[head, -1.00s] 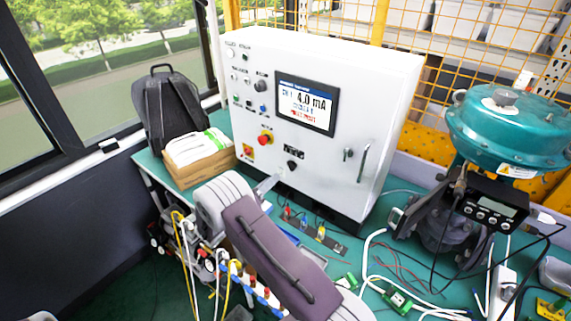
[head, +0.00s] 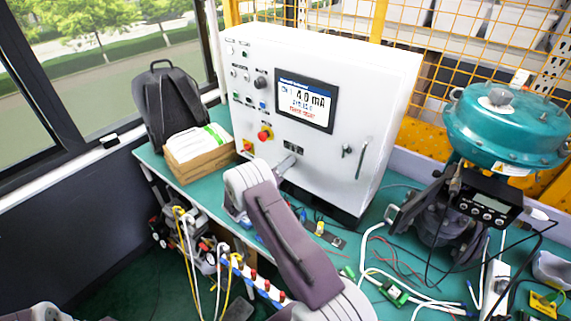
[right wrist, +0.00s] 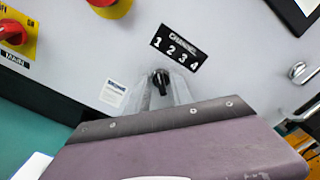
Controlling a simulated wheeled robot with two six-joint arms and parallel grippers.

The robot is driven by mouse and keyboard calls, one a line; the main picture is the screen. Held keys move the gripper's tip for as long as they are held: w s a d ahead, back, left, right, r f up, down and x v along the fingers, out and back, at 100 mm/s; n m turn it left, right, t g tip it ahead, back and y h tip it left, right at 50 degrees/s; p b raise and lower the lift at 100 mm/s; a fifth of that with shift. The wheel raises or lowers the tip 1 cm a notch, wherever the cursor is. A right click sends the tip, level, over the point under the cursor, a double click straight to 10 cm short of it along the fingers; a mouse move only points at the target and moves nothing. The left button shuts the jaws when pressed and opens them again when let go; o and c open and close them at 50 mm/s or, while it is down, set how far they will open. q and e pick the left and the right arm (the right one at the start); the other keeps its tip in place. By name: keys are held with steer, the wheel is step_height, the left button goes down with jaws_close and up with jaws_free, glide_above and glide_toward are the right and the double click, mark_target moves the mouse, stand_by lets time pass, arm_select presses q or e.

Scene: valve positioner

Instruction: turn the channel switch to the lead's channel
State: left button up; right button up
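The channel switch (right wrist: 161,79) is a small black knob on the white cabinet, under a black plate (right wrist: 179,47) marked CHANNEL 1 2 3 4. Its exact pointer direction is hard to tell. My right gripper (right wrist: 163,88) is at the panel with one grey finger on each side of the knob. The fingers stand apart; whether they touch the knob is unclear. In the head view my right gripper (head: 287,163) covers the knob. Coloured lead plugs (head: 320,228) are at a small strip on the bench, partly hidden by my right arm. My left gripper is not in view.
The cabinet screen (head: 305,100) reads 4.0 mA with red text below. A red emergency button (head: 265,133) and a red-yellow switch (head: 248,146) sit left of the knob. A door handle (head: 363,158) is to the right. A teal valve actuator (head: 505,125) and loose cables crowd the right bench.

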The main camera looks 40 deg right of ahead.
jaws_close()
steer(key=shift+s+d+m+b, duration=0.1)
steer(key=shift+s+m+b, duration=0.1)
steer(key=shift+m+b, duration=4.8)
steer(key=shift+s+m+b, duration=0.15)
steer(key=shift+m+b, duration=3.85)
steer(key=shift+b, duration=1.9)
